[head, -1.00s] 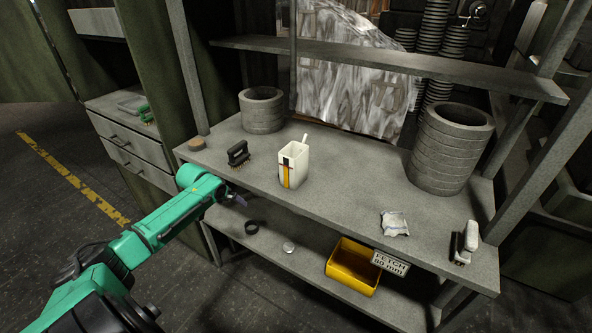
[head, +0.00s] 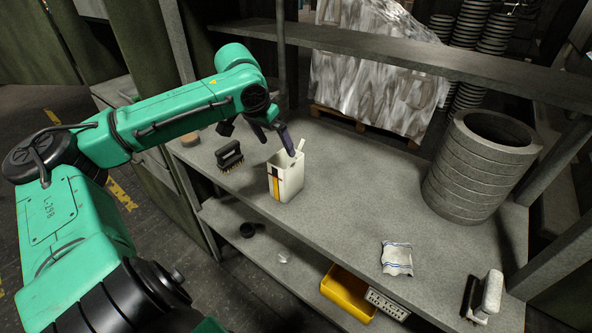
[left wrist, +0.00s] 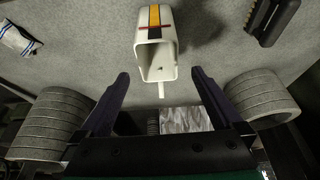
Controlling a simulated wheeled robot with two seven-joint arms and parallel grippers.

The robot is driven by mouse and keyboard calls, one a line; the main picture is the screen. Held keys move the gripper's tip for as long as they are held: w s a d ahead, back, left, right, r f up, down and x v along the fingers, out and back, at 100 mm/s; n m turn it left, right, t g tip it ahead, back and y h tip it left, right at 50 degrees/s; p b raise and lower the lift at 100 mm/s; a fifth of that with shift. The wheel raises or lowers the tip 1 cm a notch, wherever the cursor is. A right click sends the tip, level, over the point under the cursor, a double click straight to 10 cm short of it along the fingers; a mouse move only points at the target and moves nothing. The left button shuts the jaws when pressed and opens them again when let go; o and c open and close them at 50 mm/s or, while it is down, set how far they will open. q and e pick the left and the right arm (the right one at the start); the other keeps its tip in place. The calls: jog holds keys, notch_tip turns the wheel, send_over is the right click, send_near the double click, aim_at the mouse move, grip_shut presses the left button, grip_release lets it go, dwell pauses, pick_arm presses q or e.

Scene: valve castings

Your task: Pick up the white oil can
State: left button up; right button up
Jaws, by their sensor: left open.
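The white oil can (head: 285,180) stands upright on the shelf's upper board, with a yellow and black stripe, an open top and a short white spout. My left gripper (head: 276,144) is open at the can's top, on its back left side. One finger overlaps the can's rim in the head view; I cannot tell whether it touches. In the left wrist view the oil can (left wrist: 156,35) lies just ahead of the fingertips (left wrist: 160,76), roughly centred between them. Nothing is held. My right gripper is not in view.
A black-handled brush (head: 230,157) lies left of the can. A folded cloth (head: 397,258), a white-topped brush (head: 486,297) and a stack of grey rings (head: 478,165) are to the right. A yellow bin (head: 346,294) sits on the lower shelf. The board right of the can is clear.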

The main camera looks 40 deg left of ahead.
aim_at(282, 160)
pick_arm(q)
jog(key=shift+s+a+f, duration=0.1)
jog(key=shift+s+f, duration=0.15)
jog(key=shift+f, duration=0.3)
jog(key=shift+s+f, duration=0.2)
jog(key=shift+f, duration=0.35)
jog(key=x, duration=0.2)
jog(key=w+x, duration=0.1)
jog(key=x, duration=0.2)
jog(key=shift+w, duration=0.1)
jog(key=shift+f, duration=0.3)
jog(key=p+x, duration=0.1)
jog(key=x, duration=0.2)
jog(key=shift+d+f, duration=0.2)
jog(key=shift+w+f, duration=0.4)
jog(key=shift+s+r, duration=0.1)
jog(key=shift+s, duration=0.05)
jog(key=c, duration=1.3)
jog(key=shift+c, duration=0.5)
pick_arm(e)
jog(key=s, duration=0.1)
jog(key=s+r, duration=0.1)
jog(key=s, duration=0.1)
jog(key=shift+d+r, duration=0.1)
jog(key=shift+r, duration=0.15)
